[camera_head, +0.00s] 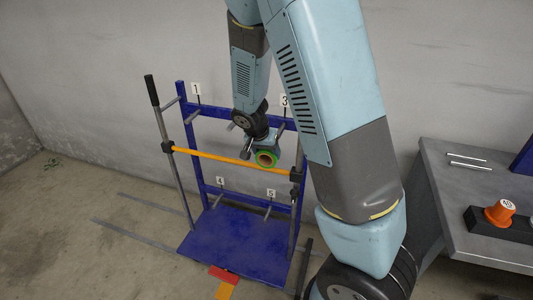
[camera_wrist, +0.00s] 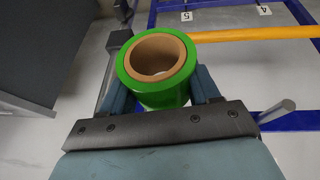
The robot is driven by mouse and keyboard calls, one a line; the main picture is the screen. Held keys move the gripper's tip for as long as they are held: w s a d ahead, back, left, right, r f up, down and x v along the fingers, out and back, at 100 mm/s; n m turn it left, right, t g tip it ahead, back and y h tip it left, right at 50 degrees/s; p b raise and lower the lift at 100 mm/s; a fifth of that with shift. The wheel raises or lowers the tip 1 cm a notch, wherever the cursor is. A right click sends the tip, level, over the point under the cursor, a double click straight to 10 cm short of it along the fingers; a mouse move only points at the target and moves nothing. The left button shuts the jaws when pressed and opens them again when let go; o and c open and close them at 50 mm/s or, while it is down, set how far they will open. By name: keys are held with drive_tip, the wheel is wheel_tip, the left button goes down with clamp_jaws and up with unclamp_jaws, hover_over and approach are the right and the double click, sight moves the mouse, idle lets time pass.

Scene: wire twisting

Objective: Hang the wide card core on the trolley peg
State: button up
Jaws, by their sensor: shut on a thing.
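The wide card core is a brown card ring with a green outer wrap (camera_head: 266,159). My gripper (camera_head: 262,146) is shut on it in front of the blue trolley's (camera_head: 210,243) upright frame, just above the orange bar. In the wrist view the core (camera_wrist: 155,92) sits between both blue-grey fingers of my gripper (camera_wrist: 163,88), its open bore facing the camera. The trolley has several grey pegs; one peg (camera_head: 193,117) shows below label 1, and another (camera_wrist: 275,111) shows right of the core in the wrist view. The core appears apart from the pegs. My arm hides part of the frame near label 3.
An orange bar (camera_head: 205,156) spans the trolley's front between two grey posts. A grey bench (camera_head: 455,215) stands at the right with two metal rods and an orange spool (camera_head: 500,212) in a black holder. Red and yellow floor pieces (camera_head: 224,275) lie before the trolley.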

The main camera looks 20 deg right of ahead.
sight(279, 130)
drive_tip(key=shift+w+d, duration=0.5)
drive_tip(key=shift+w, duration=0.25)
drive_tip(key=shift+w+d, duration=0.5)
drive_tip(key=shift+w, duration=0.3)
drive_tip(key=shift+w+d, duration=0.5)
drive_tip(key=shift+w, duration=0.25)
drive_tip(key=shift+w+d, duration=0.85)
drive_tip(key=shift+w, duration=0.4)
drive_tip(key=shift+w+d, duration=0.85)
drive_tip(key=shift+w, duration=0.4)
drive_tip(key=shift+w+d, duration=0.85)
drive_tip(key=shift+w, duration=0.4)
idle(1.2)
drive_tip(key=o, duration=1.1)
drive_tip(key=shift+r, duration=0.15)
